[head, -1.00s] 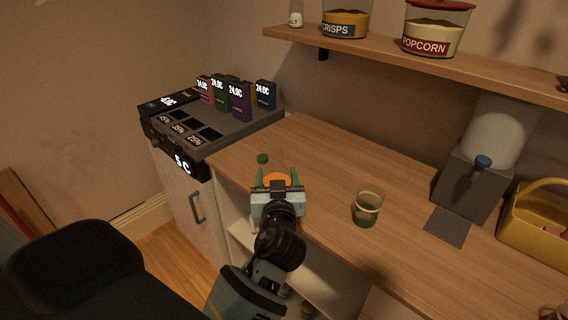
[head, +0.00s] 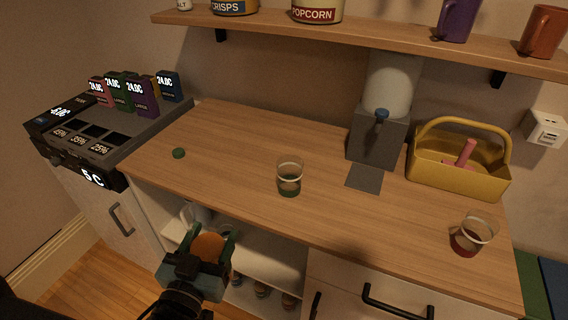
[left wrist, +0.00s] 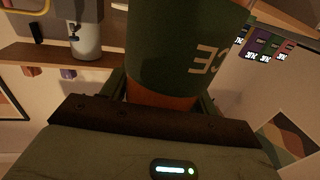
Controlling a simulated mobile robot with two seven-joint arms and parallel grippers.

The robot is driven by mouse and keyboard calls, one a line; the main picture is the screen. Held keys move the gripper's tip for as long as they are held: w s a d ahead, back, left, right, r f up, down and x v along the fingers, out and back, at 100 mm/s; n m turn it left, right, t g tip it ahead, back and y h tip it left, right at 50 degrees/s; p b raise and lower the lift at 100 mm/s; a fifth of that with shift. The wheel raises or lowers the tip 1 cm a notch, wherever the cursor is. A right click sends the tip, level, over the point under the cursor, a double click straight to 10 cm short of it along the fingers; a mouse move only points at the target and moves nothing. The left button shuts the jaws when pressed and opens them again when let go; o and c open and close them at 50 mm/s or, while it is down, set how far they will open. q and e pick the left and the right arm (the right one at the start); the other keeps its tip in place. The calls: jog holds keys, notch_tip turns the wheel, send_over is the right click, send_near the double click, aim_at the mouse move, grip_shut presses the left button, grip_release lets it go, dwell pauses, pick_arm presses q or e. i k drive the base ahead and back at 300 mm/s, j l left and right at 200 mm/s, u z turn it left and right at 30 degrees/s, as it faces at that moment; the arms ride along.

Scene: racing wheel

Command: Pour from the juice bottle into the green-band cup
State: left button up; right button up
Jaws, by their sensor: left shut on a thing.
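My left gripper (head: 208,246) is shut on the juice bottle (head: 207,247), which shows as an orange piece between the fingers, in front of the counter's front edge. In the left wrist view the bottle (left wrist: 185,50) fills the top middle, with a dark green label, pale letters and orange below. The green-band cup (head: 289,178) is clear glass with a green band near its base. It stands upright on the counter, right of and beyond the gripper. My right gripper is out of view.
A small green cap (head: 178,153) lies on the wooden counter (head: 235,150). A red-band cup (head: 473,237) stands at the right. A grey dispenser (head: 378,135) and yellow basket (head: 458,172) stand at the back. A shelf (head: 370,38) runs above. The counter around the green-band cup is clear.

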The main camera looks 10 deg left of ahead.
aim_at(289, 168)
jog(key=z, duration=1.4)
jog(key=k+j, duration=0.3)
jog(key=j, duration=0.2)
jog(key=k+j, duration=0.35)
jog(key=j, duration=0.15)
jog(key=k+j, duration=0.3)
jog(key=j, duration=0.2)
